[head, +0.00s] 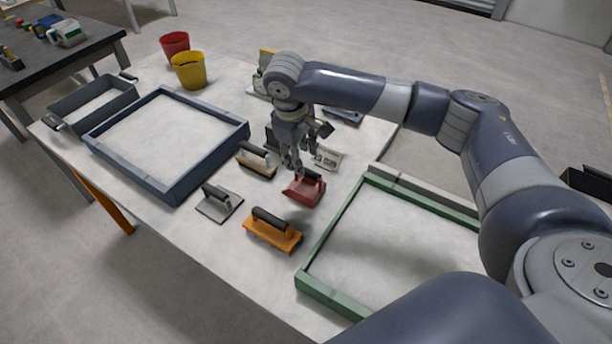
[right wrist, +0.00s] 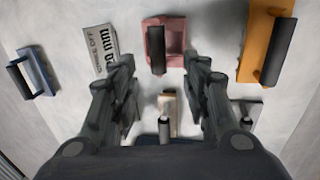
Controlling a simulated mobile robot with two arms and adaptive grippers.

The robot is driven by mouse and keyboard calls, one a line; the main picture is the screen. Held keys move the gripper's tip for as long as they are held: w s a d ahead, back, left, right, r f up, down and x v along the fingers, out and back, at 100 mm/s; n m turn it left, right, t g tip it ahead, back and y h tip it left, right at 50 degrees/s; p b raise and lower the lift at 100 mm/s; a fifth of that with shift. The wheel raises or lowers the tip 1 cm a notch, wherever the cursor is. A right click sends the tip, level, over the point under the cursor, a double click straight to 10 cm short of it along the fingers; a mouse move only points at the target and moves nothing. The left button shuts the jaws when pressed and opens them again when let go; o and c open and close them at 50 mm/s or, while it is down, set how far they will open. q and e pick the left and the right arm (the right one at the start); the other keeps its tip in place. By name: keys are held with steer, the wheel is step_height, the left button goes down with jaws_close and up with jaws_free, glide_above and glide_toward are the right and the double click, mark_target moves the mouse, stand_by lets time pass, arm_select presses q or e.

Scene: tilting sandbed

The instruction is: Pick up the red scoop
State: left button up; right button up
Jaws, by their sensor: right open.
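The red scoop (head: 304,191) lies on the table in the middle of the head view, with a dark handle along its back part. In the right wrist view the red scoop (right wrist: 166,40) is at the top centre, ahead of and between the fingers. My right gripper (head: 293,168) is above the table, just behind the scoop in the head view. Its fingers are spread open and empty in the right wrist view (right wrist: 162,62). They partly overlap the scoop's near surroundings; I cannot tell the exact height gap. My left gripper is not in view.
An orange float (head: 272,232), a grey trowel (head: 219,203) and a wooden float (head: 257,161) lie close to the scoop. A blue frame (head: 165,190) is left, a green frame (head: 322,290) right. A printed card (head: 327,158) lies behind the scoop. Red and yellow buckets (head: 188,72) stand at the back.

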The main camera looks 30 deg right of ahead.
mark_target(307, 170)
steer(key=shift+d+x, duration=0.2)
steer(key=shift+x, duration=0.95)
steer(key=shift+s+f, duration=0.1)
steer(key=shift+f, duration=0.2)
steer(key=x, duration=0.2)
steer(key=p+x, duration=0.1)
steer(key=x, duration=0.1)
steer(key=shift+s+d+f+p, duration=0.1)
steer(key=shift+d+f+p, duration=0.1)
steer(key=shift+p, duration=0.1)
steer(key=shift+d+f, duration=0.1)
steer(key=shift+f, duration=0.35)
steer(key=c, duration=0.4)
jaws_close()
steer(key=shift+r, duration=0.25)
arm_select(q)
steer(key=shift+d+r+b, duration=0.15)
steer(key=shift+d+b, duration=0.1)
steer(key=shift+b, duration=0.5)
arm_select(e)
steer(key=v, duration=0.3)
steer(key=d+v, duration=0.1)
steer(key=v, duration=0.2)
steer(key=w+v, duration=0.1)
steer(key=v, duration=0.2)
steer(key=shift+d+r, duration=0.25)
steer(key=shift+r, duration=0.2)
